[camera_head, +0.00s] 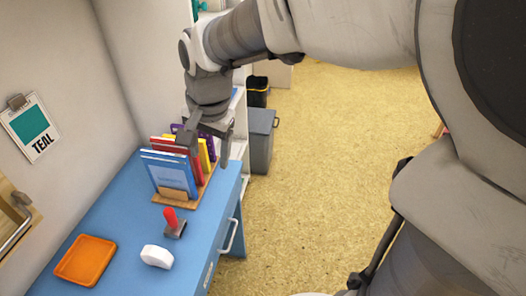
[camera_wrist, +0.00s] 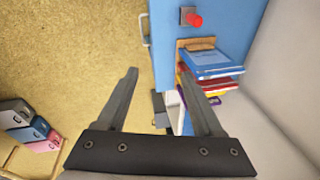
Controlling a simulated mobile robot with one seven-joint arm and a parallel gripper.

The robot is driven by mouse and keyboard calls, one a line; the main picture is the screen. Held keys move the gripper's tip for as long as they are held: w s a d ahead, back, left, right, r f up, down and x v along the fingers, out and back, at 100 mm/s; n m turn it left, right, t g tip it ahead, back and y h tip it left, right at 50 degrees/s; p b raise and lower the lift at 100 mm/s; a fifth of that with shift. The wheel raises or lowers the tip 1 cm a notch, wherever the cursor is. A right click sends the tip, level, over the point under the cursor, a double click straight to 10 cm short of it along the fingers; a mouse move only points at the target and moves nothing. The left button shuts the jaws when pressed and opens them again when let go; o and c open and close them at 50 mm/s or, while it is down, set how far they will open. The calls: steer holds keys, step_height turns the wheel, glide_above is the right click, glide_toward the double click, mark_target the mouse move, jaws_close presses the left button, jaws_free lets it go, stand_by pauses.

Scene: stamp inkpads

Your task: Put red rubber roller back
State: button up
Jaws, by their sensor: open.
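A small upright tool with a red handle and a dark block-like base (camera_head: 175,229) stands on the blue desk (camera_head: 120,230), in front of the book rack. It is the only red-handled tool I see; I cannot tell whether it is the roller. It also shows at the top of the wrist view (camera_wrist: 194,19). My gripper (camera_head: 208,152) is open and empty, pointing down above the far end of the books. In the wrist view my open fingers (camera_wrist: 157,72) have the desk edge and floor beyond them. The gripper is well apart from the red-handled tool.
Books (camera_head: 170,170) stand in a wooden rack close to my gripper. An orange tray (camera_head: 66,270) and a white rounded object (camera_head: 157,256) lie on the desk. A TEAL sign (camera_head: 30,128) and a wooden holder (camera_head: 15,215) are at the left wall. A grey bin (camera_head: 260,145) stands beyond.

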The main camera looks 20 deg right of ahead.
steer(key=s+d+r+n+t, duration=0.1)
steer(key=s+d+r+n, duration=0.1)
steer(key=s+d+n, duration=0.2)
steer(key=s+d+r+n+t+h, duration=0.1)
steer(key=s+d, duration=0.4)
steer(key=s, duration=0.5)
steer(key=shift+s+r+n+t, duration=0.15)
steer(key=shift+r+n+t, duration=0.3)
steer(key=shift+n, duration=0.95)
